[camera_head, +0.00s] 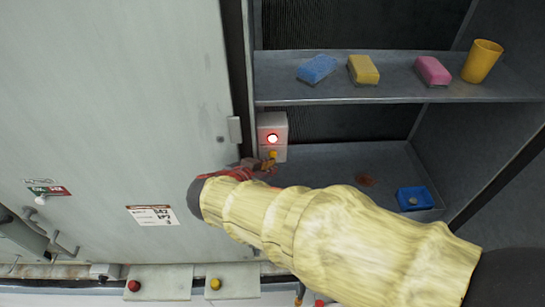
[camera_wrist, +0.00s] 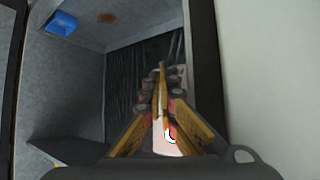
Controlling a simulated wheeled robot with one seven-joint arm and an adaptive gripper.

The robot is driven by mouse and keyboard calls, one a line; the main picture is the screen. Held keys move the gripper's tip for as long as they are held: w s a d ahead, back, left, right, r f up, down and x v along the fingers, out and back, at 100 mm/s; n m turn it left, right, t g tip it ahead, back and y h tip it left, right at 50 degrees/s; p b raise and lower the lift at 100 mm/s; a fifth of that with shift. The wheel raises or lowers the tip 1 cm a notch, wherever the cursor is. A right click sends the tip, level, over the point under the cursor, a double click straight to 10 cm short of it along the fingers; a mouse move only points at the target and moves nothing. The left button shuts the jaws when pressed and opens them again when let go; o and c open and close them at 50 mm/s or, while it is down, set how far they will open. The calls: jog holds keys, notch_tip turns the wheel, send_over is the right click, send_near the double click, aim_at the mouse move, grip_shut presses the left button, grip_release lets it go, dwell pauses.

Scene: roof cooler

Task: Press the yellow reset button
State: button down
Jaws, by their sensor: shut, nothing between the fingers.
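A white control box (camera_head: 281,121) is mounted inside the open cabinet, beside the door edge. It has a glowing red light (camera_head: 272,138) with a yellow button (camera_head: 273,154) below it. My gripper (camera_head: 268,164) is shut and empty, with its tips at or just below this button; I cannot tell whether they touch it. In the wrist view my gripper's fingers (camera_wrist: 163,70) meet at the tips, and the red light (camera_wrist: 171,135) shows between them. The button is not clear there. Another yellow button (camera_head: 215,284) sits on a pale panel below the door.
A red button (camera_head: 133,285) sits left of the lower yellow one. The shelf (camera_head: 400,96) holds a blue sponge (camera_head: 317,69), yellow sponge (camera_head: 363,70), pink sponge (camera_head: 432,70) and yellow cup (camera_head: 482,61). A blue tray (camera_head: 428,201) lies on the cabinet floor. The grey door (camera_head: 120,100) stands left.

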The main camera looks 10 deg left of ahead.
jog(key=shift+w+a+r+b, duration=0.1)
jog(key=shift+w+r+b, duration=0.25)
jog(key=shift+r+b, duration=0.25)
dwell(0.9)
jog(key=shift+f+b, duration=0.1)
jog(key=shift+b, duration=0.85)
jog(key=shift+s, duration=0.15)
jog(key=shift+s+d+f+b, duration=0.15)
jog(key=shift+s+f+b, duration=0.05)
jog(key=shift+s+b, duration=0.4)
jog(key=shift+s+d+f+b, duration=0.15)
jog(key=shift+s+d+b, duration=0.05)
jog(key=shift+s+b, duration=0.45)
jog(key=shift+s+d+f+b, duration=0.15)
jog(key=shift+s+f+b, duration=0.05)
jog(key=shift+s+b, duration=0.4)
